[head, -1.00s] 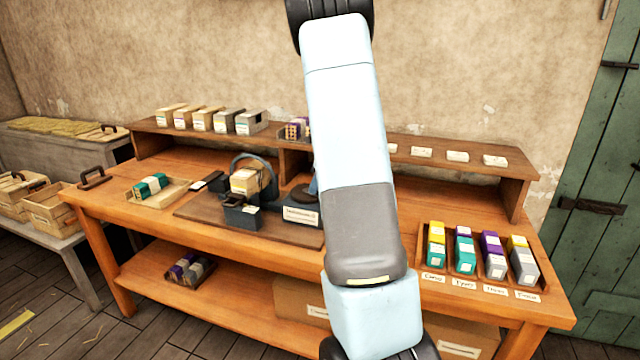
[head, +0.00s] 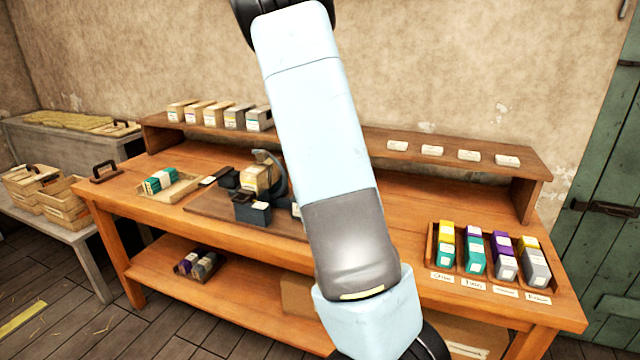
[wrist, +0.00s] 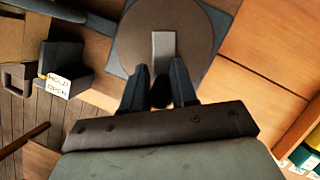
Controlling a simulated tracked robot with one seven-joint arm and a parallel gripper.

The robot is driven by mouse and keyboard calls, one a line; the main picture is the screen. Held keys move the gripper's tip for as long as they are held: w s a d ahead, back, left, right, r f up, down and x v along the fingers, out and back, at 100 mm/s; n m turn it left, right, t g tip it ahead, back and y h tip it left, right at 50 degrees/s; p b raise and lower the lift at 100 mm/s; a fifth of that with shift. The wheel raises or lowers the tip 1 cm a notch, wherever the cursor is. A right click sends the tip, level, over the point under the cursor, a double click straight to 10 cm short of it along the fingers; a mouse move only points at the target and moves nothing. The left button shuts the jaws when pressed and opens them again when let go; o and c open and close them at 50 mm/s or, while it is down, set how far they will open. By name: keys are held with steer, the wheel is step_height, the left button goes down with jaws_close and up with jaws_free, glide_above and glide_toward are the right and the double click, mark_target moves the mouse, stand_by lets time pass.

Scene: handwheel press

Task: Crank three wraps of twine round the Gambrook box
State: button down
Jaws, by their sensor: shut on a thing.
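A pale box (head: 257,177) sits in the dark winding machine on the bench; its label is too small to read. A dark open ring (head: 281,175) curves over the box's right side. In the wrist view a round brown crank disc (wrist: 200,40) carries a pale grey bar (wrist: 163,45). My gripper (wrist: 160,88) is shut at the bar's near end, on the crank handle, which is mostly hidden between the fingers. My arm hides the gripper and crank in the head view. I cannot make out twine on the box.
A dark block with a "HOLD OPEN" tag (wrist: 58,86) is left of the disc. A tray with green boxes (head: 160,184) lies left of the machine. A rack of coloured boxes (head: 487,262) stands at right. Several pale boxes (head: 221,113) line the shelf.

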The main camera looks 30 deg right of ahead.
steer(key=shift+w+a+m+g+h, duration=0.15)
steer(key=shift+a+m+h, duration=0.1)
steer(key=shift+m, duration=0.45)
steer(key=shift+w+a+m+g+h, duration=0.1)
steer(key=shift+w+m+g+h, duration=0.15)
steer(key=shift+m, duration=0.45)
steer(key=shift+w+a+m+g+h, duration=0.1)
steer(key=shift+a+m+h, duration=0.15)
steer(key=shift+m, duration=0.45)
steer(key=shift+m, duration=0.3)
steer(key=c, duration=1)
jaws_free()
steer(key=shift+v, duration=6.75)
steer(key=shift+w+a, duration=0.1)
steer(key=shift+a, duration=0.05)
